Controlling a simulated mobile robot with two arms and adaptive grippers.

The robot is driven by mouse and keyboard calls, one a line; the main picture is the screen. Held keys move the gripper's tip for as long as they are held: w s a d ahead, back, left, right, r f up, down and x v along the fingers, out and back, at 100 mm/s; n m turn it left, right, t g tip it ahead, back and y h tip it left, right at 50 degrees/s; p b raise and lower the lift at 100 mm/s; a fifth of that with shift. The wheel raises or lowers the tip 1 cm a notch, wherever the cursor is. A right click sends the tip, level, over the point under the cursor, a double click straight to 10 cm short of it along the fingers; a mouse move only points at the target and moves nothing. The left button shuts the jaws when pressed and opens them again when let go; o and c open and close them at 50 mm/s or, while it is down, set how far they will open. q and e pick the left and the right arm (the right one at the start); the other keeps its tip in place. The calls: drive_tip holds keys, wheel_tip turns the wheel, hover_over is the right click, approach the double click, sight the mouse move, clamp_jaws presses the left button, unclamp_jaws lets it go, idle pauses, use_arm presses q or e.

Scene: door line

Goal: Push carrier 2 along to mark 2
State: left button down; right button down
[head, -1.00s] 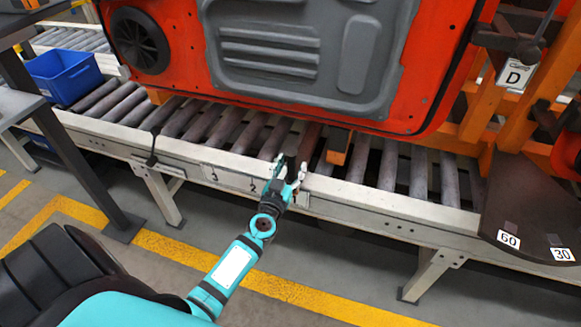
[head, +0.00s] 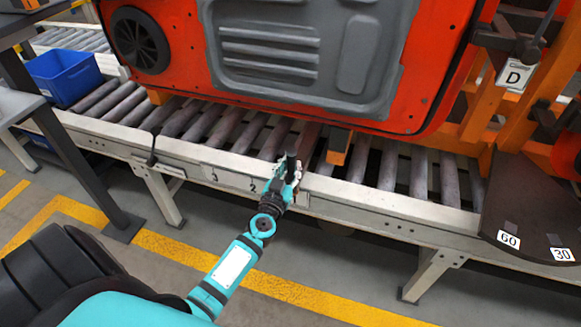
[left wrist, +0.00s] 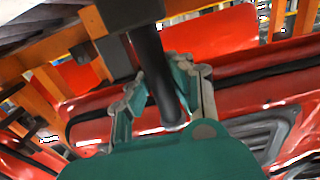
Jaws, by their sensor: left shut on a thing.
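A large red door panel (head: 430,60) with a grey inner panel hangs over the roller conveyor. An orange block (head: 337,147) shows under its lower edge; I cannot read a carrier number. The mark 2 plate (head: 253,186) is on the conveyor's front rail, just left of my left gripper (head: 286,170). That gripper is shut on a dark bar (left wrist: 150,50), which passes between its fingers in the left wrist view. The red panel lies behind them there. The gripper hides part of the rail. My right gripper is not in view.
The mark 3 plate (head: 214,176) is further left on the rail (head: 370,200). A blue bin (head: 62,76) is at the left. An orange frame (head: 510,125) with a D sign (head: 515,76) and a dark plate (head: 530,215) marked 60 and 30 are at the right.

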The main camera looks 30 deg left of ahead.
use_arm(q)
drive_tip(key=shift+a, duration=0.35)
idle(0.3)
drive_tip(key=shift+s+a, duration=0.2)
drive_tip(key=shift+a, duration=0.55)
drive_tip(key=shift+s+a+f, duration=0.1)
drive_tip(key=shift+s+a, duration=0.15)
drive_tip(key=shift+a, duration=0.6)
drive_tip(key=shift+s+a+f, duration=0.1)
drive_tip(key=shift+s+a, duration=0.15)
drive_tip(key=shift+a, duration=0.55)
drive_tip(key=shift+s+a+b, duration=0.1)
drive_tip(key=shift+a+b, duration=0.3)
